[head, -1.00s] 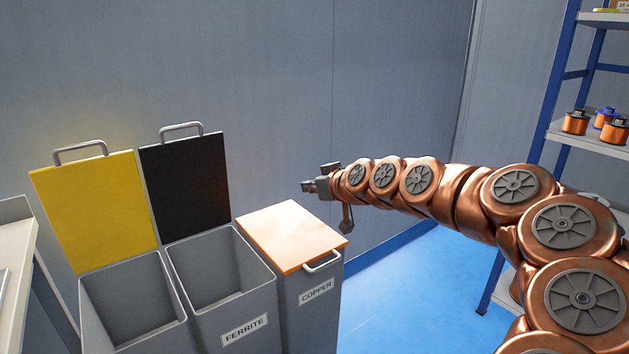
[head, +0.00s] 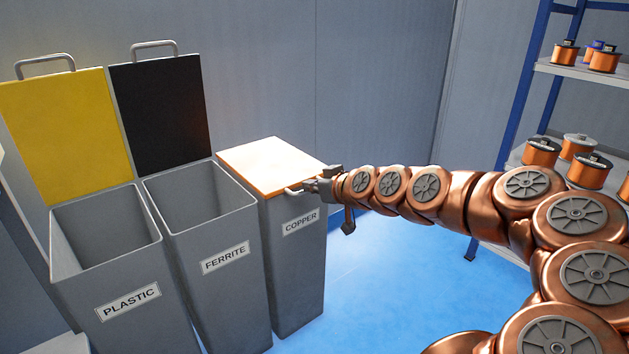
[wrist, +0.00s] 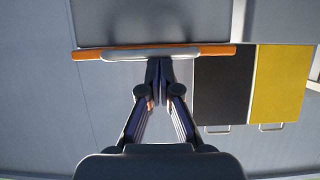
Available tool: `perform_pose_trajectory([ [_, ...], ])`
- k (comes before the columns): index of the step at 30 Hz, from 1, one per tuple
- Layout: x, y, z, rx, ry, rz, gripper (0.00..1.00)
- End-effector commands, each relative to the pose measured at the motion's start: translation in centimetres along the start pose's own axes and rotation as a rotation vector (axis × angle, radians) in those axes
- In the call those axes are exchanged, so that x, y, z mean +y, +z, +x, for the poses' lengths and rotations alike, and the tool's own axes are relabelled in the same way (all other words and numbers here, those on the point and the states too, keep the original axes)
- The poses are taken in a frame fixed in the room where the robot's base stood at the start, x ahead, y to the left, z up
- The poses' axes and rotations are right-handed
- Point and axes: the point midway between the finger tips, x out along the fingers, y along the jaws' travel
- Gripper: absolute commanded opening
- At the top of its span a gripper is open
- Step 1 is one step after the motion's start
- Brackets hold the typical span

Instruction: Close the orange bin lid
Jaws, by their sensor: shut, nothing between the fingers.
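The orange lid (head: 270,165) lies flat on the grey bin labelled COPPER (head: 298,265), covering its top. Its grey handle (head: 296,190) sticks out at the front edge. In the wrist view the lid shows edge-on as an orange strip (wrist: 218,50) with the handle (wrist: 130,54) along it. My gripper (head: 314,186) is at the lid's front right, close to the handle. In the wrist view my gripper (wrist: 159,72) has its fingers together and empty, with the tips at the handle. I cannot tell whether they touch it.
The PLASTIC bin (head: 128,300) and FERRITE bin (head: 225,258) stand to the left, with yellow lid (head: 65,135) and black lid (head: 160,115) raised. A shelf (head: 530,110) with copper spools stands at right. The blue floor (head: 370,270) is clear.

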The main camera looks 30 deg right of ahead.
Motion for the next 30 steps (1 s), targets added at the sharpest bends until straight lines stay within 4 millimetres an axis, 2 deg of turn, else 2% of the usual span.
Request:
perform_pose_trajectory([
  [1,-0.3,1.1,0.6,-0.008,-0.007,-0.001,0.0],
  [6,-0.7,2.4,1.4,-0.018,-0.019,-0.003,0.0],
  [22,-0.7,4.5,2.7,-0.05,-0.037,0.007,0.0],
  [26,-0.8,4.0,2.9,-0.044,-0.033,0.003,0.0],
  [30,-1.1,1.5,1.5,-0.018,-0.021,-0.009,0.0],
])
